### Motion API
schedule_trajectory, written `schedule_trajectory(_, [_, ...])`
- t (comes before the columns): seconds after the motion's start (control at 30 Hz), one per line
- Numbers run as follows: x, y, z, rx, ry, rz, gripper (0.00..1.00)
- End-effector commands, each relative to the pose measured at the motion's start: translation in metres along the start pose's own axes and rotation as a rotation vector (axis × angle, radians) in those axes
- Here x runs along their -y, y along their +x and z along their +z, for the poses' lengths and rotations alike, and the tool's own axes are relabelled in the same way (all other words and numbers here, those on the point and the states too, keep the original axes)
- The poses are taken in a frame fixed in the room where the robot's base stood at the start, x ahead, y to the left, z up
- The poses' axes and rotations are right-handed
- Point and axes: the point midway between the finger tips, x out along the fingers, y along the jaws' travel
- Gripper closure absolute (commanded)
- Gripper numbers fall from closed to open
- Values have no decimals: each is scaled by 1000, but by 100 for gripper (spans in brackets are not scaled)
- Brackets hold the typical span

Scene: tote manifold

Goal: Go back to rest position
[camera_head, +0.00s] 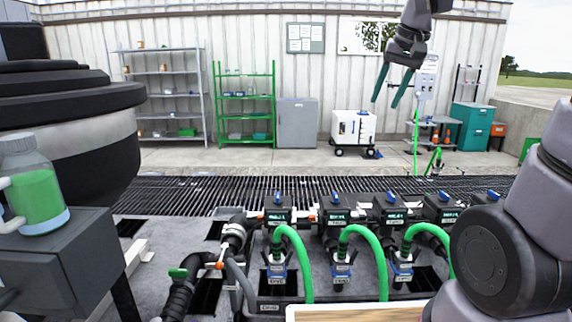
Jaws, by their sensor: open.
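My gripper (391,88) is in the upper right of the head view, raised in the air above the manifold. Its two teal fingers point down and stand apart, with nothing between them. Parts of my own arm show at the right edge. The manifold (362,212) lies below and nearer, a row of dark valve blocks with blue handles and green hoses (367,240) curving down from it. My gripper is clear of it.
A bottle of green liquid (38,190) stands on a grey box (62,250) at the left. A dark floor grating (220,190) lies behind the manifold. Against the back wall are a grey shelf (160,92), a green shelf (245,106), a grey cabinet (296,124) and a white wheeled unit (353,129).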

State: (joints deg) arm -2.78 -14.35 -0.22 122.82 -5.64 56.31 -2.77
Motion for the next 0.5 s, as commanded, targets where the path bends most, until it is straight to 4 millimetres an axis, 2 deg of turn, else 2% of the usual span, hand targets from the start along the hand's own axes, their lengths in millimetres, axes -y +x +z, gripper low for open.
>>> schedule_trajectory(0.03, [-4, -13, 15, -25, 10, -11, 51])
schedule_trajectory(0.2, [-19, -40, 64, -94, 49, -47, 51])
schedule_trajectory(0.4, [-32, -53, 112, -159, 82, -82, 51])
schedule_trajectory(0.5, [-36, -54, 126, -177, 93, -92, 51])
